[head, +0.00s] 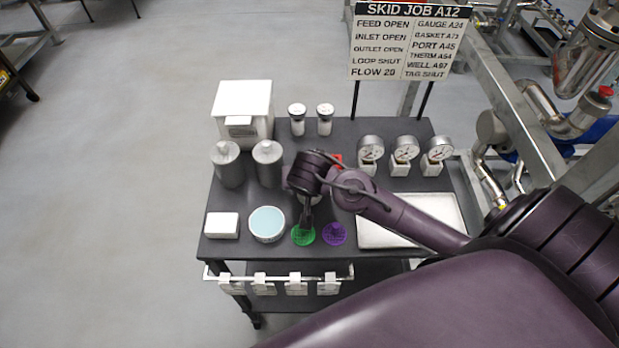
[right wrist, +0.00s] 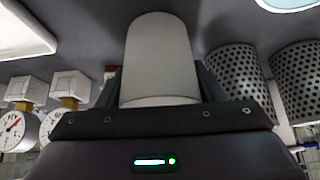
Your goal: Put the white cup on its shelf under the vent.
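My right gripper (head: 307,212) is over the dark cart, above its front middle. In the right wrist view, a plain white cylinder, which I take for the white cup (right wrist: 160,60), stands between the fingers of the right gripper (right wrist: 159,80). The fingers meet its two sides with no clear gap, so they look shut on it. In the head view the gripper and wrist hide most of the cup. I cannot make out a vent or a shelf under one. My left gripper is not in view.
The cart top (head: 345,130) holds two grey canisters (head: 229,165), three gauges (head: 404,150), a metal tray (head: 380,236), a pale blue dish (head: 267,224), a green disc (head: 303,236) and a purple disc (head: 334,234). A sign (head: 408,42) stands behind.

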